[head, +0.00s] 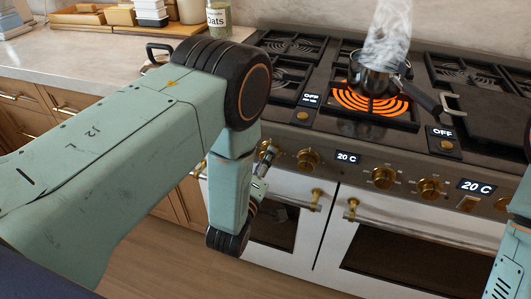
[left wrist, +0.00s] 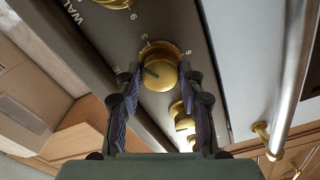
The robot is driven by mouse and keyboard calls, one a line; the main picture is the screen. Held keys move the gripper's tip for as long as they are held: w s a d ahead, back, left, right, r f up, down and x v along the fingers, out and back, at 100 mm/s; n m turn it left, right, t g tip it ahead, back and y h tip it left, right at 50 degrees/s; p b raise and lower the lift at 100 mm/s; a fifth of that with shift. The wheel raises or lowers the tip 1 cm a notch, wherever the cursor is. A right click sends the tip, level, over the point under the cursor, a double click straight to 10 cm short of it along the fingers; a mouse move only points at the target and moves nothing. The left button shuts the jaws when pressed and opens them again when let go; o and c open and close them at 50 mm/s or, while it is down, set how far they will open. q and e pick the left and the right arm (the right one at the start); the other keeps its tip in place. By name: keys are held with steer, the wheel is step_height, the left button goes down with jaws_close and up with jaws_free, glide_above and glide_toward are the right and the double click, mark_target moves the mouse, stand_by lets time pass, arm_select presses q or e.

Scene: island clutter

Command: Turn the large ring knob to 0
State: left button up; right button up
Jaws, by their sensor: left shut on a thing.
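A round brass knob (left wrist: 160,74) sits on the dark stove panel in the left wrist view, with a dark pointer line on its face slanting toward the left of the picture. White numbers ring it, too small to read surely. My left gripper (left wrist: 158,83) has one finger on each side of this knob and is shut on it. In the head view my left gripper (head: 265,162) is at the left end of the stove's front panel, partly hiding the knobs there. My right gripper is out of view; only part of my right arm shows at the right edge.
A steaming dark pot (head: 374,74) stands on a glowing orange burner (head: 371,106). More brass knobs (head: 383,178) and a 20 C display (head: 347,157) line the front panel. Oven handles (head: 400,219) stick out below. An oats jar (head: 219,18) stands on the counter.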

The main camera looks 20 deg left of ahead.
arm_select(q)
steer(key=n+p, duration=0.7)
steer(key=n, duration=0.4)
steer(key=shift+a+r, duration=0.1)
steer(key=shift+n, duration=0.5)
steer(key=o, duration=1.2)
steer(key=shift+c, duration=0.2)
steer(key=shift+s, duration=3.75)
